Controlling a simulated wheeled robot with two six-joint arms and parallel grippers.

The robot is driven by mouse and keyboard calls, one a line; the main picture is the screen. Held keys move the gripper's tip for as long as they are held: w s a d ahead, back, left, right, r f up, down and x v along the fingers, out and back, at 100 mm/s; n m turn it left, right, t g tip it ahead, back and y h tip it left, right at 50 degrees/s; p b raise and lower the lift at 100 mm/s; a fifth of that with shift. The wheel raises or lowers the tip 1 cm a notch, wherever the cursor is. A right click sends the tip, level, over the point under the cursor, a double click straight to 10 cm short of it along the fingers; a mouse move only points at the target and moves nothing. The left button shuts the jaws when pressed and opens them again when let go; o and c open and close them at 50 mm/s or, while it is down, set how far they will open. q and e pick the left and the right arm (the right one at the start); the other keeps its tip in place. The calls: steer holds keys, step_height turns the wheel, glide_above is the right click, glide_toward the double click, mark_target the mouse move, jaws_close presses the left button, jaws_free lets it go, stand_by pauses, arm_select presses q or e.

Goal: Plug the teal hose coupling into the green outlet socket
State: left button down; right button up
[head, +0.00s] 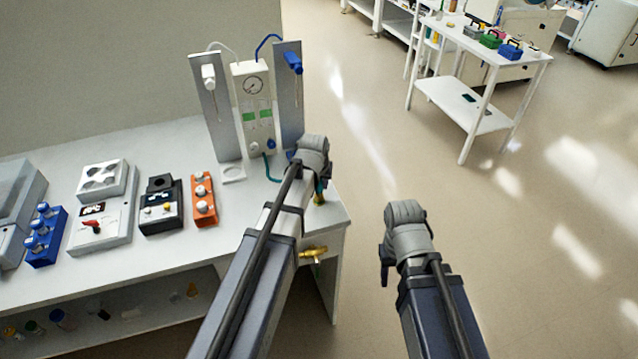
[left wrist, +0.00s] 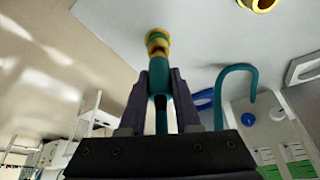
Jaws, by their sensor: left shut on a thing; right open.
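The teal hose coupling (left wrist: 158,76) is between the two dark fingers of my left gripper (left wrist: 160,88) in the left wrist view. Its brass-coloured end points away from the gripper. The gripper is shut on it. In the head view a bit of the coupling (head: 319,194) shows beside my left wrist, above the bench's right end; the fingers are mostly hidden. A brass fitting (head: 314,252) with a little green sits at the bench's front edge; a brass ring (left wrist: 258,4) is cut off at the top of the wrist view. I cannot tell which is the green outlet socket. My right gripper (head: 384,265) is open and empty, right of the bench.
A gauge panel (head: 253,95) stands at the bench's back, with a teal hose (head: 270,168) at its foot. An orange block (head: 203,199), a black device (head: 161,205) and a blue rack (head: 43,236) occupy the bench (head: 165,262). Floor to the right is clear before a white cart (head: 478,60).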

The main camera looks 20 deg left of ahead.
mark_target(319, 182)
arm_select(q)
steer(key=shift+f+b, duration=0.45)
steer(key=shift+f, duration=0.15)
steer(key=c, duration=0.5)
jaws_free()
steer(key=shift+c, duration=0.2)
steer(key=shift+r, duration=0.15)
steer(key=p+v, duration=0.7)
steer(key=shift+s+r, duration=0.2)
steer(key=shift+r, duration=0.1)
steer(key=shift+f, duration=0.1)
steer(key=s+d+f+m+g, duration=0.1)
steer(key=s+d+m+g, duration=0.1)
steer(key=s+d, duration=0.4)
steer(key=s+d+f+m+g, duration=0.1)
steer(key=s+d, duration=0.6)
steer(key=s, duration=0.8)
steer(key=shift+m+g+y, duration=0.4)
steer(key=shift+m+g, duration=0.5)
steer(key=shift+m, duration=0.2)
